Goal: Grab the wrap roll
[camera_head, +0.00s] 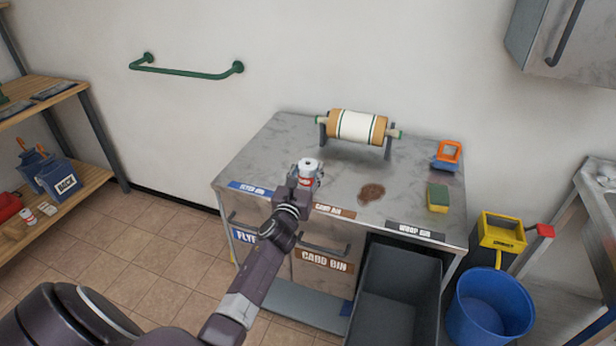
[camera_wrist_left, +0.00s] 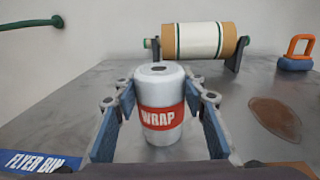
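The wrap roll (camera_head: 307,172) is a small white cylinder with a red band. It stands upright on the grey metal counter near its front edge. In the left wrist view the wrap roll (camera_wrist_left: 158,95) shows the word WRAP on its band. My left gripper (camera_head: 303,178) is at the roll in the head view. In the wrist view its open fingers (camera_wrist_left: 160,112) stand on either side of the roll, with a gap visible at least on the left. My right gripper is not in view.
A large paper roll on a stand (camera_head: 357,127) is at the counter's back. A brown stain (camera_head: 371,192), a green and yellow sponge (camera_head: 437,198) and an orange-handled tool (camera_head: 447,156) are to the right. A blue bucket (camera_head: 490,308) stands on the floor.

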